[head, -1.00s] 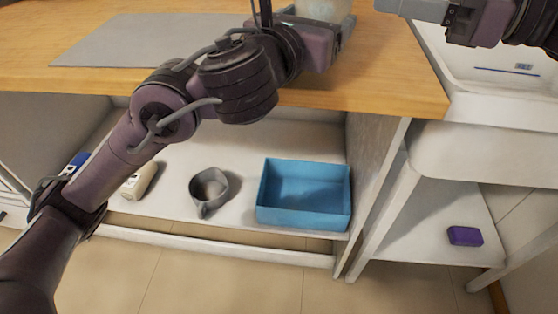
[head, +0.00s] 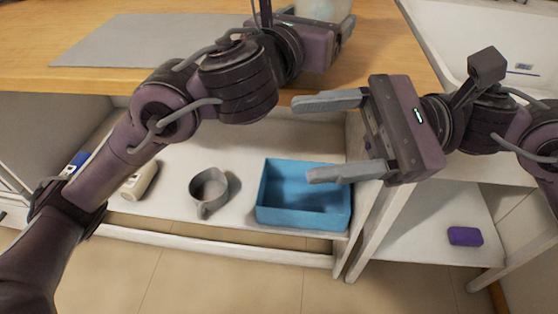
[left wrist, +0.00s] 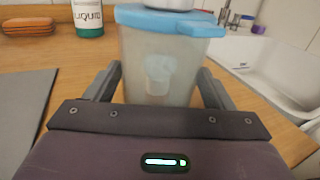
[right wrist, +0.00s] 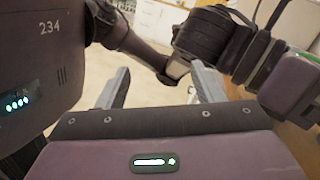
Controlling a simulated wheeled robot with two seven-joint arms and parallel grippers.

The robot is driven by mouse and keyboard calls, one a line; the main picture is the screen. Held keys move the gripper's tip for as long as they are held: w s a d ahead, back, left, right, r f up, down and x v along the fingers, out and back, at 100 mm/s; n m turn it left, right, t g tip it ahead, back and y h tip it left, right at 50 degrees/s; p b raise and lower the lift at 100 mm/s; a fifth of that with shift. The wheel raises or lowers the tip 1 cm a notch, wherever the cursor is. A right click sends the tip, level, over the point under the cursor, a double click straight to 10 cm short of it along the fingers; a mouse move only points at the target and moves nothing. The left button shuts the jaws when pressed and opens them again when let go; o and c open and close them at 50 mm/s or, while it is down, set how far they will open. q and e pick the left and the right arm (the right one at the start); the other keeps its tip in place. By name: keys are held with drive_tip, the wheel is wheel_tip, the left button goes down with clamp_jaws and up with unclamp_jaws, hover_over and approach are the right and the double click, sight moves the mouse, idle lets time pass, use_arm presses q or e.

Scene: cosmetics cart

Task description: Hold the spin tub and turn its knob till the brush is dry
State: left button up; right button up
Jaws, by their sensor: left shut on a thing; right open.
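The spin tub (left wrist: 160,62) stands on the wooden counter in the left wrist view, a cloudy clear tub with a blue lid (left wrist: 170,20). A pale round part, cut off by the top edge, sits on the lid. A blurred pale shape shows inside the tub; I cannot tell if it is the brush. In the head view only the tub's lower part (head: 318,8) shows at the top edge. My left gripper (head: 318,18) is shut on the tub, one finger on each side. My right gripper (head: 330,138) is open and empty, in front of the counter's edge, above the blue bin.
A grey mat (head: 150,40) lies on the counter (head: 385,65). Below, a shelf holds a blue bin (head: 300,215), a grey jug (head: 210,190) and a cream bottle (head: 140,182). A white sink (head: 475,50) is at right.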

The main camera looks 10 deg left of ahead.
drive_tip(key=s+a+f+m+g+y, duration=0.1)
drive_tip(key=s+a+f+y, duration=0.1)
drive_tip(key=s+a+y, duration=0.1)
drive_tip(key=shift+s+a+m, duration=0.3)
drive_tip(key=shift+s+a, duration=0.2)
drive_tip(key=shift+a, duration=0.2)
wheel_tip(320, 180, up, 7)
drive_tip(key=d+n+t+h, duration=0.1)
drive_tip(key=d+n, duration=0.1)
drive_tip(key=w+d+r+m+t+h, duration=0.3)
drive_tip(key=w+d+r+m+t, duration=0.15)
drive_tip(key=w+m+t, duration=0.4)
drive_tip(key=w+d+r+m+t+h, duration=0.3)
drive_tip(key=w+d+m+t, duration=0.2)
drive_tip(key=w+m+t, duration=0.4)
drive_tip(key=shift+n+t, duration=0.35)
drive_tip(key=x, duration=0.8)
drive_tip(key=f+x, duration=0.1)
drive_tip(key=x, duration=0.3)
drive_tip(key=shift+w+d, duration=0.2)
drive_tip(key=shift+w, duration=0.3)
drive_tip(key=shift+c, duration=0.3)
